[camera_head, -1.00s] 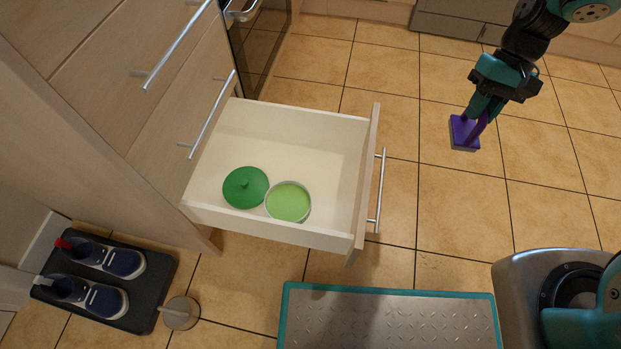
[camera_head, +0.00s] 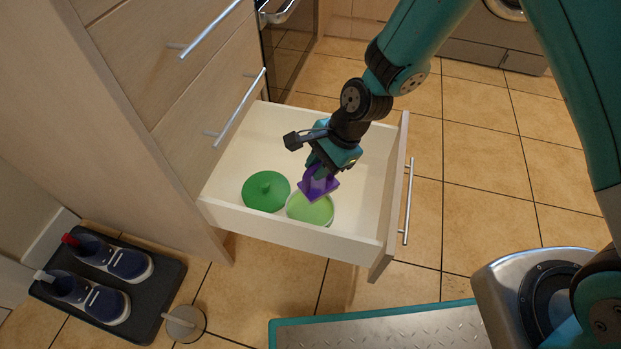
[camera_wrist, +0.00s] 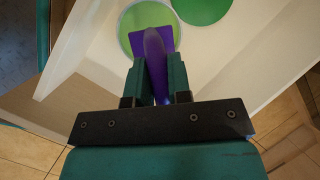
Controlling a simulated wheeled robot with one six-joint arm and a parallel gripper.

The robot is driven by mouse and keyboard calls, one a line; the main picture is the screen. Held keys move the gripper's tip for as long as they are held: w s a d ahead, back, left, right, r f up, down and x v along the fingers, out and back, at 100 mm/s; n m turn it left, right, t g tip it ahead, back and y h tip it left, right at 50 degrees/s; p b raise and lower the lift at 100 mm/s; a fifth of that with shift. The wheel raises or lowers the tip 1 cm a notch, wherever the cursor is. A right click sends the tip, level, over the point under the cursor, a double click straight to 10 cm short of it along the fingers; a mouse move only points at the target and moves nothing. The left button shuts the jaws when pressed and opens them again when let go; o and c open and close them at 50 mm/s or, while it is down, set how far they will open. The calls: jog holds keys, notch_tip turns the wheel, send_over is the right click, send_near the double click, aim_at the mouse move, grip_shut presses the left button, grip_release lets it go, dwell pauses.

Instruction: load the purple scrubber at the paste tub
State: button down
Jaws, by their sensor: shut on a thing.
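My gripper (camera_head: 326,167) is shut on the purple scrubber (camera_head: 319,186) by its handle. The scrubber is over the open drawer, in line with the paste tub (camera_head: 311,209), and hides part of its far side. The tub is round, open and filled with light green paste. I cannot tell whether the scrubber touches the paste. In the wrist view the scrubber (camera_wrist: 155,62) is between the fingers, with the tub (camera_wrist: 135,20) behind it.
The pulled-out drawer (camera_head: 290,236) has raised walls around the tub and a bar handle (camera_head: 408,200) on its front. A black tray (camera_head: 150,307) with dark blue shoes (camera_head: 115,260) is at lower left. A metal-topped platform with teal edging (camera_head: 400,335) is at the bottom.

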aim_at(312, 188)
jog(key=shift+s+a+f+m+t+b, duration=0.15)
jog(key=shift+s+a+f+m, duration=0.15)
jog(key=shift+a, duration=0.2)
jog(key=shift+s+a+f+m+t+b, duration=0.2)
jog(key=shift+a+f+m, duration=0.1)
jog(key=shift+a, duration=0.2)
notch_tip(312, 188, down, 6)
jog(key=b, duration=0.6)
jog(key=shift+r+b, duration=0.2)
jog(key=shift+b, duration=0.1)
jog(key=shift+f, duration=0.4)
jog(key=shift+d, duration=0.1)
dwell(1.6)
jog(key=shift+p, duration=0.4)
notch_tip(312, 188, up, 7)
jog(key=p, duration=0.7)
jog(key=shift+r+p, duration=0.1)
jog(key=shift+p, duration=0.25)
